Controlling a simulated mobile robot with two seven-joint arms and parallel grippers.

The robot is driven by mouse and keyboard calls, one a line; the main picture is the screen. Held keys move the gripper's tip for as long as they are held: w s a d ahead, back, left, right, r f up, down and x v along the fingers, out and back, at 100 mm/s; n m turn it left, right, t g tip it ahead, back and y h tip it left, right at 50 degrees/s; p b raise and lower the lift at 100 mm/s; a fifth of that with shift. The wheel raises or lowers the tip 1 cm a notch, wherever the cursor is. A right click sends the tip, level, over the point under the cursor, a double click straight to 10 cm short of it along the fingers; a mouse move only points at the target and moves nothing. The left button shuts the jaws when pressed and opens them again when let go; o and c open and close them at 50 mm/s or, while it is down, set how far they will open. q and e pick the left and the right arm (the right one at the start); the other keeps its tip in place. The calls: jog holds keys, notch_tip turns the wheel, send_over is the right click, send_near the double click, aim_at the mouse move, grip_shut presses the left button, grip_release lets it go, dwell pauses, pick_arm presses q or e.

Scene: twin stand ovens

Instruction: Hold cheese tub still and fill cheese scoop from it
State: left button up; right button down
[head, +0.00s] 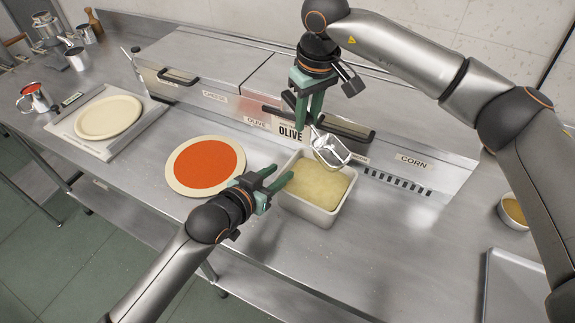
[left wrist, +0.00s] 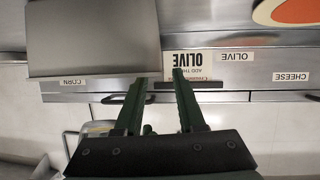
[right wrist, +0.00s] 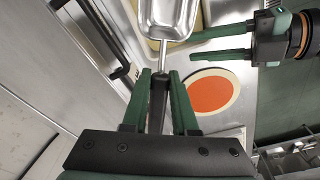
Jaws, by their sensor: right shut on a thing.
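The cheese tub (head: 313,214) is a metal pan with pale yellow shredded cheese (head: 320,185) on the counter. My left gripper (head: 284,174) is open at the tub's left side, fingers pointing toward its rim; whether they touch it I cannot tell. My right gripper (head: 308,118) is shut on the dark handle of the cheese scoop (head: 332,152), above the tub's back part. The metal scoop (right wrist: 168,16) also shows in the right wrist view, its bowl seemingly empty. The tub (right wrist: 150,42) is partly hidden behind it there.
A sauced pizza base (head: 205,165) lies left of the tub. A plain base (head: 108,117) lies on a scale at the left. A lidded topping unit (head: 225,95) with labels stands behind the tub. A small round container (head: 514,212) and a tray (head: 515,285) are at the right.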

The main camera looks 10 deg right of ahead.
aim_at(289, 166)
pick_arm(q)
jog(key=shift+x, duration=2.8)
grip_shut()
